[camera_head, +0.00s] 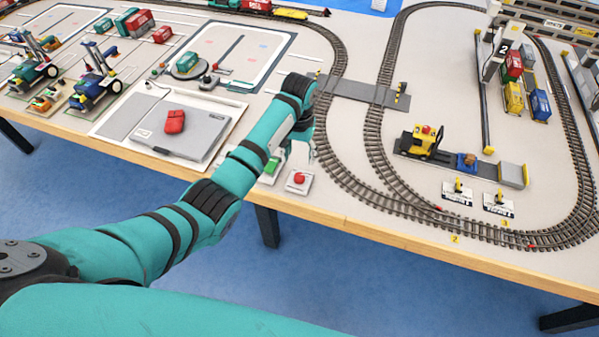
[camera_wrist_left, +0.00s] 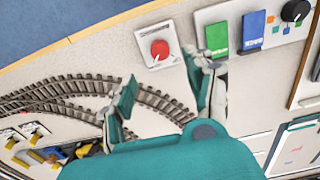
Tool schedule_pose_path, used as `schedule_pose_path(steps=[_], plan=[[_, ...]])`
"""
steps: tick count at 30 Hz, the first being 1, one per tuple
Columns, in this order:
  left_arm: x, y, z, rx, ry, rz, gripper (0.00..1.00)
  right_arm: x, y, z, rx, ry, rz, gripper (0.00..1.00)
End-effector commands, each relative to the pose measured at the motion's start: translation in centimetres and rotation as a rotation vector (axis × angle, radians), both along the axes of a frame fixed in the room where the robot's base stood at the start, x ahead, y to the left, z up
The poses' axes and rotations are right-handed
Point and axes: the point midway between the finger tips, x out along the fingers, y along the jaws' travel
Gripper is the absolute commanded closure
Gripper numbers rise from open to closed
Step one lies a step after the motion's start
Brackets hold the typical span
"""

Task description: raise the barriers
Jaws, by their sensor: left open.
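The level crossing (camera_head: 352,89) is a grey strip over the tracks. A small black-and-yellow post (camera_head: 402,93) stands at its right end; I cannot make out how its barrier stands. A red round button on a white plate (camera_head: 299,180) sits near the table's front edge, and it also shows in the left wrist view (camera_wrist_left: 159,49). Beside it are a green paddle (camera_wrist_left: 217,38) and a blue paddle (camera_wrist_left: 253,30) on a panel. My left gripper (camera_wrist_left: 167,88) is open and empty above the table, its fingers apart near the red button and the green paddle. My right gripper is out of view.
A black knob (camera_wrist_left: 295,10) is on the same panel. Curved rail track (camera_head: 350,185) runs right of my left gripper. A yellow vehicle (camera_head: 424,141) stands inside the loop. A grey panel with a red piece (camera_head: 175,121) lies to the left.

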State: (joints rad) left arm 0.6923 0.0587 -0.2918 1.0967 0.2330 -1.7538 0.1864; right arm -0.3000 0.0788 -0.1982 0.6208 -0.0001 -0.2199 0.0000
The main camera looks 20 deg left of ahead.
Motion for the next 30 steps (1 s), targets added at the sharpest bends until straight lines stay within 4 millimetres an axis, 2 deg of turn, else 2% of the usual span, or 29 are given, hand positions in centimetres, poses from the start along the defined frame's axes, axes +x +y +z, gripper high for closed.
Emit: schedule_pose_path(steps=[1, 6, 12, 18, 26, 30], plan=[[-0.2, 0.0, -1.2, 0.001, 0.006, 0.0, 0.46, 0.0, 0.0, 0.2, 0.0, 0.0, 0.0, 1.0], [-0.1, 0.0, -4.9, 0.001, 0.004, 0.0, 0.46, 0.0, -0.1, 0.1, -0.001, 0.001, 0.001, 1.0], [-0.1, 0.0, -8.1, 0.001, 0.003, 0.001, 0.46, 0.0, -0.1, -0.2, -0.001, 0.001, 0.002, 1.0], [0.0, 0.0, -9.4, 0.0, -0.001, 0.0, 0.46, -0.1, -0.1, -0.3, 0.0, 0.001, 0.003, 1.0], [0.0, 0.0, -9.5, 0.0, -0.001, 0.0, 0.46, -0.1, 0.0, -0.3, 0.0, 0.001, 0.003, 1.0], [0.0, 0.0, -9.5, 0.0, -0.001, 0.0, 0.61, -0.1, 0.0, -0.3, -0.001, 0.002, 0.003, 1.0]])
